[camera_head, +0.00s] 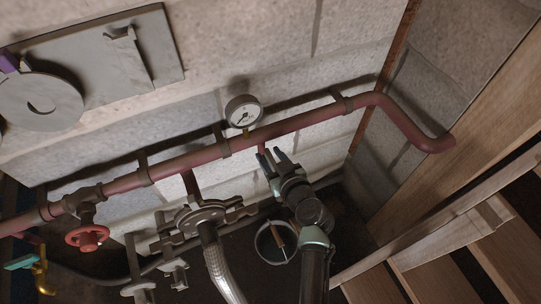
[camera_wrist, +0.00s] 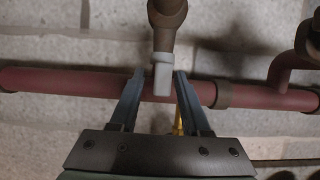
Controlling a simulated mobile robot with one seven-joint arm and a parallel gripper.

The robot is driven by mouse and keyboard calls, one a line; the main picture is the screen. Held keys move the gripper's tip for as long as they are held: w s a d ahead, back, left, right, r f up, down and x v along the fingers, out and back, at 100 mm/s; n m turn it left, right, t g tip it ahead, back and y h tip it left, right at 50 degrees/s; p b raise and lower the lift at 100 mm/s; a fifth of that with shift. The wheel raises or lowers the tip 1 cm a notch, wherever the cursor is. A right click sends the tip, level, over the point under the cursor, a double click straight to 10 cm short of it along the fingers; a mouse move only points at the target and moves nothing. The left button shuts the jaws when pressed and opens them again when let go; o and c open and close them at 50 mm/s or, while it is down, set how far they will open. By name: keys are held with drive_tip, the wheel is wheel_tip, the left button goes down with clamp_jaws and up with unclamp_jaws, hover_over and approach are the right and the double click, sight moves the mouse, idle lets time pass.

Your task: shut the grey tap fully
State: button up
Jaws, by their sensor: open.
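The grey tap (camera_wrist: 162,79) shows in the wrist view as a pale grey handle on the end of a brown stem, in front of the red-brown pipe (camera_wrist: 65,83). My gripper (camera_wrist: 159,76) is open, with one finger on each side of the handle. A gap shows on the left of the handle and a narrower one on the right; I cannot tell whether either finger touches. In the head view my gripper (camera_head: 273,160) reaches up to just below the pipe (camera_head: 300,120). My wrist and fingers hide the tap there.
A round gauge (camera_head: 243,112) sits above the pipe. Left of my arm are a flanged fitting (camera_head: 200,214) with a silvery hose (camera_head: 222,272) and a red handwheel (camera_head: 88,238). A bucket-like container (camera_head: 262,246) stands below. Wooden steps (camera_head: 430,250) bound the right.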

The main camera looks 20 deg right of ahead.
clamp_jaws()
